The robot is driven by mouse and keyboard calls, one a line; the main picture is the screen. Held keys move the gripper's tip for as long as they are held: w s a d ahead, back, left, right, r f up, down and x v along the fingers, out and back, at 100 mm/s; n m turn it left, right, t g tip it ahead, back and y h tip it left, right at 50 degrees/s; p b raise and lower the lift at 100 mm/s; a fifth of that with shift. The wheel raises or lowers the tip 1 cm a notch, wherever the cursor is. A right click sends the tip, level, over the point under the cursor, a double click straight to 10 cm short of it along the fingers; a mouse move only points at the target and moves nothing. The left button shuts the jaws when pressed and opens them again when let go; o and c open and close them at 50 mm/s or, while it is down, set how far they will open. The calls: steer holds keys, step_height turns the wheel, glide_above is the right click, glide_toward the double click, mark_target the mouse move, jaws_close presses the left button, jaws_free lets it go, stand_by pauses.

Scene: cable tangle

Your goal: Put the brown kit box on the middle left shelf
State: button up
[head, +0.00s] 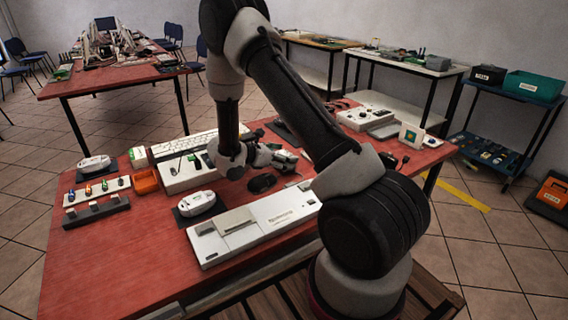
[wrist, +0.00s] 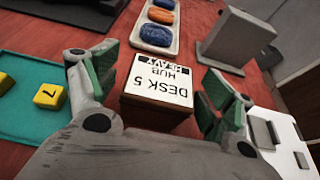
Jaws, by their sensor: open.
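The kit box (wrist: 152,112) shows in the wrist view, with brownish sides and a white label reading "DESK 5 HUB HEAVY". It lies between the two fingers of my gripper (wrist: 162,84). The fingers are open, with green pads, and a gap shows between the box and each pad. In the head view my gripper (head: 277,157) is low over the red table, and I cannot make out the box there. Shelf units stand along the back wall, one with a lower shelf (head: 385,103); I cannot tell which is the middle left shelf.
The wrist view shows a teal mat (wrist: 25,115) with yellow blocks, a white tray (wrist: 172,22) of coloured pieces and a grey box (wrist: 236,38). The red table (head: 120,250) holds a white console (head: 265,222) and a keyboard (head: 185,145). A blue rack (head: 520,135) stands right.

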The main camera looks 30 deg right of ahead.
steer(key=shift+c, duration=0.2)
steer(key=c, duration=1.4)
